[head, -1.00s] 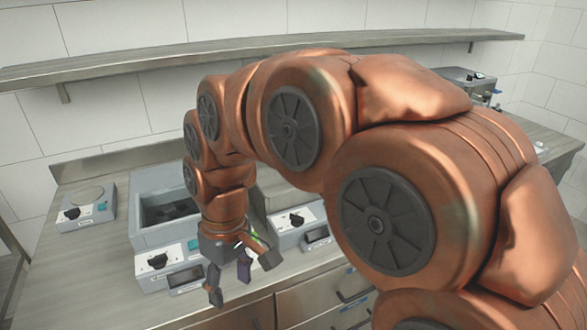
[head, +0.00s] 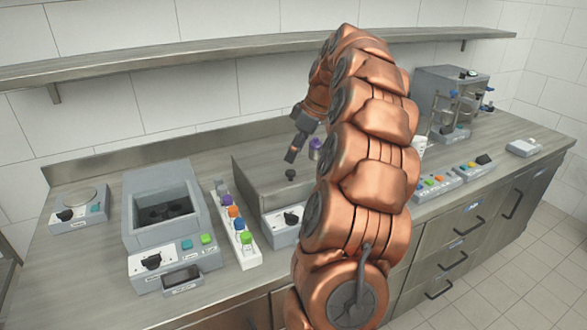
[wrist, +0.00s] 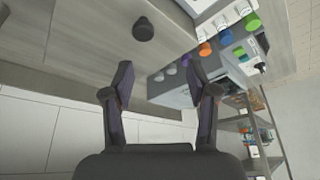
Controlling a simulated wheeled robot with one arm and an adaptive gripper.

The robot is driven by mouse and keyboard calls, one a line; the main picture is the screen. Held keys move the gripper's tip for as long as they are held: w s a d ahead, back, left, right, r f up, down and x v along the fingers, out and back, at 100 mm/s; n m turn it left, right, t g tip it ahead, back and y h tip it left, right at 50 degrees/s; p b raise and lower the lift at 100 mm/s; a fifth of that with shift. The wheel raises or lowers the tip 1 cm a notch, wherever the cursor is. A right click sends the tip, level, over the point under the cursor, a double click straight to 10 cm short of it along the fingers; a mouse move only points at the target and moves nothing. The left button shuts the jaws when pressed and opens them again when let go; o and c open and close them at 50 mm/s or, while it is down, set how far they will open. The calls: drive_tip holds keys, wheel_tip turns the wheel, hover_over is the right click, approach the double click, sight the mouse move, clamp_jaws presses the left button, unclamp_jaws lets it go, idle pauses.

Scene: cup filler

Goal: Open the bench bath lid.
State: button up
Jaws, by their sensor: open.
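The bench bath (head: 270,178) is a grey metal-topped box near the middle of the counter. Its flat lid (head: 262,165) is down and carries a small black knob (head: 291,174). The knob also shows in the wrist view (wrist: 143,29), at the top left of centre. My gripper (head: 304,152) is just above the knob in the head view, pointing down at a slant. In the wrist view my gripper (wrist: 165,82) has its two fingers spread with nothing between them. The knob lies beyond the fingertips, apart from them. My arm hides the bath's right side.
A rack of colored-capped vials (head: 240,232) stands left of the bath. Further left is an open grey unit (head: 162,233) with dark wells, and a small scale-like device (head: 78,213). A metal apparatus (head: 450,95) stands at the right. A shelf (head: 215,62) runs along the wall.

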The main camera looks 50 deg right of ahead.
sight(291, 172)
drive_tip(key=shift+w+d+f+p, duration=0.2)
drive_tip(key=shift+w+f+p, duration=0.15)
drive_tip(key=shift+f, duration=0.9)
drive_tip(key=shift+w+d+f+p, duration=0.25)
drive_tip(key=shift+w+f+p, duration=0.1)
drive_tip(key=shift+f, duration=0.85)
drive_tip(key=shift+w+d+f+p, duration=0.2)
drive_tip(key=shift+w+f+p, duration=0.15)
drive_tip(key=shift+f, duration=0.9)
clamp_jaws()
